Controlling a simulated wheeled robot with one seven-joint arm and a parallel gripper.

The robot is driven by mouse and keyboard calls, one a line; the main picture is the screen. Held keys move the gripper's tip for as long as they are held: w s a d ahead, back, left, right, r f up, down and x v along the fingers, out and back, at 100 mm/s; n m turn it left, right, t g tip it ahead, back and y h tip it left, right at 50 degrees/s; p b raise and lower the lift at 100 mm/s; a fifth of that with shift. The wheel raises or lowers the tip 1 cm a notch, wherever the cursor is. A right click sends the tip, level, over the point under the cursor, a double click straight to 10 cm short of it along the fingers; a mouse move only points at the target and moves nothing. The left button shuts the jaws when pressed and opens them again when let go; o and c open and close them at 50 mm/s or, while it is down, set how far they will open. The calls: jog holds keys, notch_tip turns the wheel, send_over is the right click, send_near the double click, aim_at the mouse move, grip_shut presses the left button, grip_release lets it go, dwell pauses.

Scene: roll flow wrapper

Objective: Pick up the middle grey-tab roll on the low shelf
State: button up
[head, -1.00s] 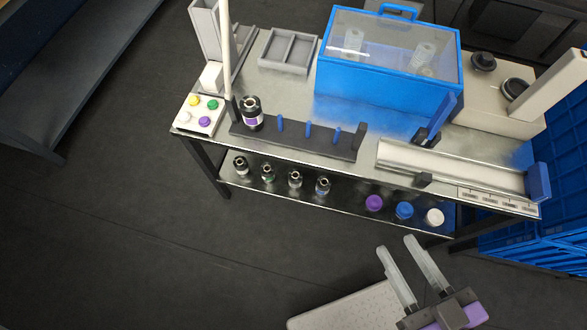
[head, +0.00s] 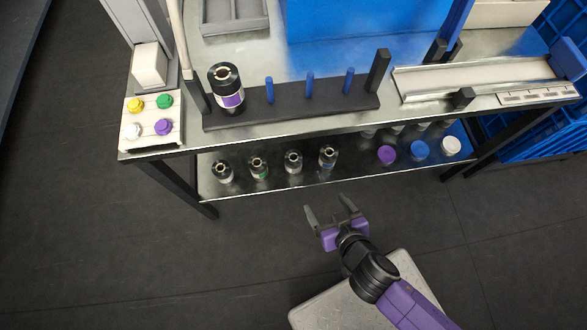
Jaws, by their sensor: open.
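Several small dark rolls with pale cores stand upright in a row on the low shelf (head: 345,172). The third from the left (head: 293,163) has a greyish label and is the likely middle grey-tab roll; its tab is too small to be sure. To its left are a roll with a green mark (head: 258,168) and a roll at the left end (head: 223,172). To its right is a roll with a blue mark (head: 328,158). My gripper (head: 326,204) is open and empty, in front of the shelf edge, apart from the rolls, with its fingers toward the shelf.
The upper bench top lies over the shelf. On it are a peg rack (head: 290,108) with a larger purple-labelled roll (head: 226,88) and a button box (head: 150,120). Purple (head: 387,155), blue (head: 420,150) and white (head: 450,146) round pieces lie right on the shelf. Dark floor is clear at left.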

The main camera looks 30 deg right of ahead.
aim_at(290, 167)
jog(key=w+f+m+h+b, duration=0.1)
jog(key=w+f+h+b, duration=0.1)
jog(key=w+f+b, duration=0.3)
jog(key=w+a+f+m+h+b, duration=0.1)
jog(key=w+f+m+h+b, duration=0.1)
jog(key=w+f+b, duration=0.3)
jog(key=w+f+m+h+b, duration=0.2)
jog(key=w+f+b, duration=0.3)
jog(key=w, duration=0.3)
jog(key=shift+w+a+f+t+b, duration=0.2)
jog(key=shift+w+a+t+b, duration=0.05)
jog(key=shift+w+t+b, duration=0.1)
jog(key=shift+w+a+r+m+h, duration=0.1)
jog(key=shift+w+r+m+h, duration=0.05)
jog(key=shift+w+m+h, duration=0.15)
jog(key=shift+w+d+b, duration=0.25)
jog(key=shift+w+b, duration=0.15)
jog(key=shift+w, duration=0.1)
jog(key=x, duration=0.2)
jog(key=b+x, duration=0.1)
jog(key=x, duration=0.1)
jog(key=b+x, duration=0.1)
jog(key=x, duration=0.1)
jog(key=shift+d+f, duration=0.35)
jog(key=shift+d, duration=0.2)
jog(key=shift+r, duration=0.1)
grip_shut()
jog(key=shift+r, duration=0.1)
